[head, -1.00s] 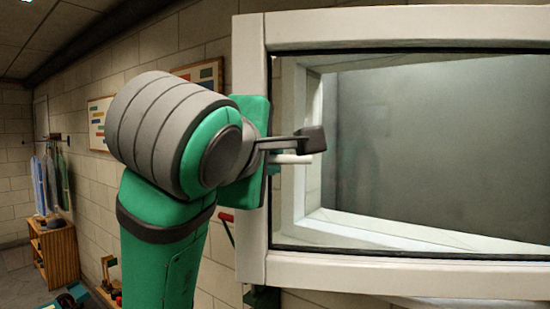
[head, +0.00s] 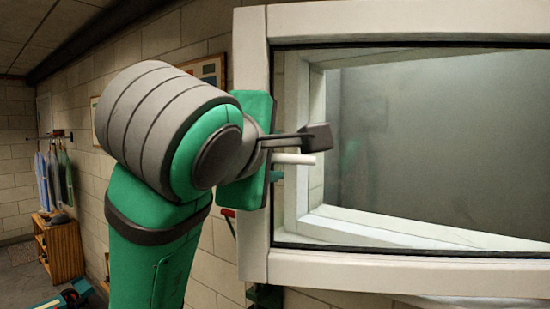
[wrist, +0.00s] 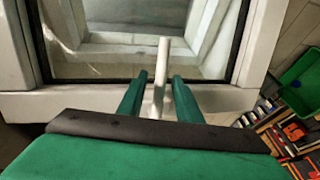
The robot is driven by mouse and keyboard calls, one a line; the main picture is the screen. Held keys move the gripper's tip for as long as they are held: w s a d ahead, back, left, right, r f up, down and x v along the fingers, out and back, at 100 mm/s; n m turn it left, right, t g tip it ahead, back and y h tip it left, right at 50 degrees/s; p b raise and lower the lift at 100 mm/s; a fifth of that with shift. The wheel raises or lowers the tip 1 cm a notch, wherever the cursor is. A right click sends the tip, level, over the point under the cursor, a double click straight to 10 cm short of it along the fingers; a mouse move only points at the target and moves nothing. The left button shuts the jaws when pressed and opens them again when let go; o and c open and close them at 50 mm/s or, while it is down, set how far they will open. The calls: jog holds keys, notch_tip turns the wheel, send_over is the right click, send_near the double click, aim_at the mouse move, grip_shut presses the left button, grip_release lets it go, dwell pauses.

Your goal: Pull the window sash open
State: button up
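In the wrist view the handle (wrist: 161,72) stands between my gripper's (wrist: 160,78) two green fingers. There are narrow gaps at both sides, so the fingers look open around it.
A block wall runs along the left, with framed boards (head: 209,72) and a wooden shelf (head: 60,250) farther back. In the wrist view a green bin (wrist: 298,82) and a rack of tools (wrist: 285,125) lie at the lower right.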

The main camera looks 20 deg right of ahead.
jog(key=v, duration=1)
jog(key=shift+s, duration=0.25)
jog(key=shift+a+r, duration=0.1)
